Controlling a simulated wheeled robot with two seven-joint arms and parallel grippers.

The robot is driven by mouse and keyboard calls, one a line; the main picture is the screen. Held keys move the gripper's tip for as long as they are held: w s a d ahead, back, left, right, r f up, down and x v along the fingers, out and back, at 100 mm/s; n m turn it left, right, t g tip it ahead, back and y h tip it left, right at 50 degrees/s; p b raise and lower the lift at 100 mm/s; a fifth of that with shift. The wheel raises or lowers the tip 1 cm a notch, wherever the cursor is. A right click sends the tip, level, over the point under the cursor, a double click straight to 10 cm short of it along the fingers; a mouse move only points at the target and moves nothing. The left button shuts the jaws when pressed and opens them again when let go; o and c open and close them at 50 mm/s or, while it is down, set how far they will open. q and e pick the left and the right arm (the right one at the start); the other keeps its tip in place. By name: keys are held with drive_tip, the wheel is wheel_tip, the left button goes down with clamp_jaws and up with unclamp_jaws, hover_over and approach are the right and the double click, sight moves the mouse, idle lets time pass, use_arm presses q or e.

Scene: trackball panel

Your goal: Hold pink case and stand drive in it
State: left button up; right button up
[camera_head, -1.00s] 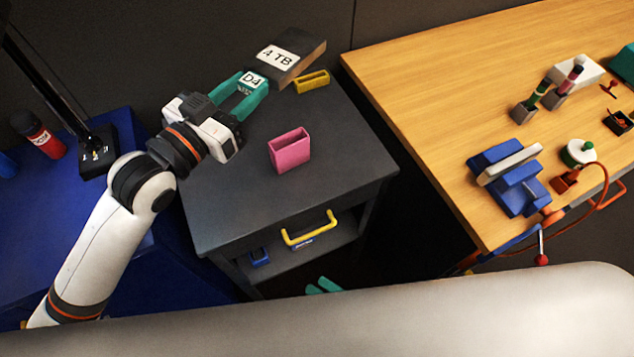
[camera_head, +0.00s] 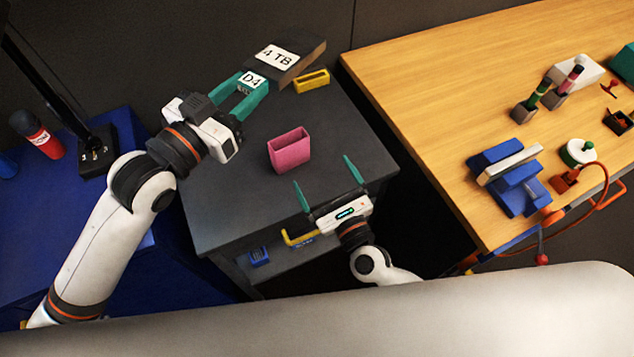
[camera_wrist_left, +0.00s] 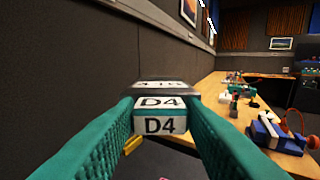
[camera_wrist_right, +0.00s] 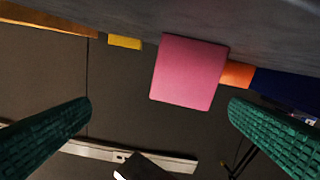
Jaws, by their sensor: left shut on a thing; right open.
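The drive (camera_head: 303,59) is a dark flat box with a "4 TB" label and a D4 label. My left gripper (camera_head: 251,91) is shut on its D4 end and holds it at the back of the dark cart. The D4 end also shows in the left wrist view (camera_wrist_left: 160,122). The pink case (camera_head: 289,152) stands upright on the cart top with its open mouth up. My right gripper (camera_head: 324,174) is open and empty, just in front of the case, its fingers apart. In the right wrist view the case (camera_wrist_right: 188,72) lies ahead, between the finger directions and apart from both.
A yellow case (camera_head: 311,82) stands behind the pink one on the cart (camera_head: 225,200). A yellow handle (camera_head: 299,238) and a blue case (camera_head: 260,256) are low at the cart's front. A wooden table (camera_head: 420,70) with several items is at the right. The cart top around the pink case is clear.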

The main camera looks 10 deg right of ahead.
sight(293, 151)
drive_tip(key=shift+s+a+r+m+g+y, duration=0.15)
drive_tip(key=shift+s+a+m+g+y, duration=0.35)
drive_tip(key=shift+a, duration=0.5)
drive_tip(key=shift+w+a, duration=0.15)
drive_tip(key=shift+w, duration=0.05)
drive_tip(key=x, duration=1.1)
drive_tip(key=shift+w+a, duration=0.15)
drive_tip(key=shift+w, duration=0.05)
